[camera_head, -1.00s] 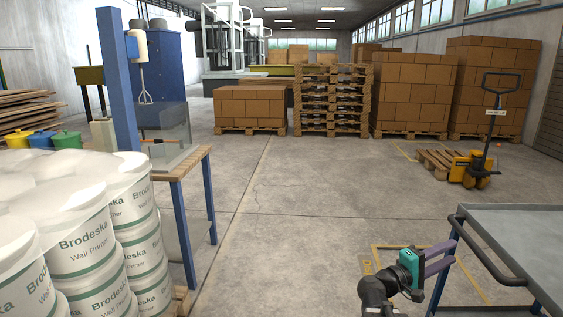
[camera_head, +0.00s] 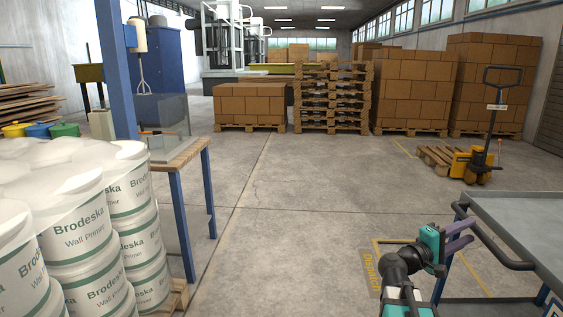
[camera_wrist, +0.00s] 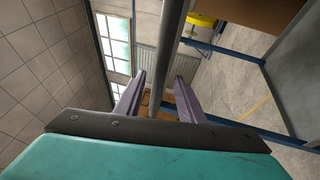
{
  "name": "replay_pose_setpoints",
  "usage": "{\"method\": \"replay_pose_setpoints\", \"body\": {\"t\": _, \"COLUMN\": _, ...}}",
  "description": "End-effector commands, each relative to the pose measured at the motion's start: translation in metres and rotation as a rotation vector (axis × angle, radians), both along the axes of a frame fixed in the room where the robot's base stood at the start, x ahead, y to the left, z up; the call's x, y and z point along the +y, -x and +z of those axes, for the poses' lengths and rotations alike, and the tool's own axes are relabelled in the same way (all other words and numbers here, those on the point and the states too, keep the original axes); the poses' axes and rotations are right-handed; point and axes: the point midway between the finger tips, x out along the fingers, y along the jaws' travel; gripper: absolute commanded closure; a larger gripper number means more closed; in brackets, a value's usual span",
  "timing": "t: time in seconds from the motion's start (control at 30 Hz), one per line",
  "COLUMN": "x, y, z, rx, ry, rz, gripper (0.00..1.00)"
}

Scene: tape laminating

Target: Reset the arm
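My gripper (camera_head: 468,232) is at the lower right in the head view, at the left end of the grey cart (camera_head: 520,225), close to its dark handle bar (camera_head: 486,240). In the wrist view my gripper (camera_wrist: 160,92) shows two purple fingers spread apart with a gap between them. A dark bar (camera_wrist: 168,45) runs through that gap in the picture. I cannot tell whether it lies between the fingers or beyond them. I see nothing held.
White paint buckets (camera_head: 80,227) are stacked at the left beside a wooden-topped table (camera_head: 180,157) with blue legs. A yellow pallet jack (camera_head: 472,165), pallets (camera_head: 330,97) and stacked boxes (camera_head: 410,92) stand farther back. The middle floor is open.

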Motion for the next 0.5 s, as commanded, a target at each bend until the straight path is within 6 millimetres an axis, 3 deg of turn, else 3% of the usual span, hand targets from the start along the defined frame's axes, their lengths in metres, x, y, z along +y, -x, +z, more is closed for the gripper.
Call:
{"method": "replay_pose_setpoints", "body": {"t": 0.2, "x": -0.022, "y": -0.008, "z": 0.004, "rx": 0.000, "ry": 0.001, "rz": 0.000, "gripper": 0.64}}
{"method": "replay_pose_setpoints", "body": {"t": 0.5, "x": -0.031, "y": -0.011, "z": 0.006, "rx": 0.001, "ry": 0.000, "rz": 0.000, "gripper": 0.64}}
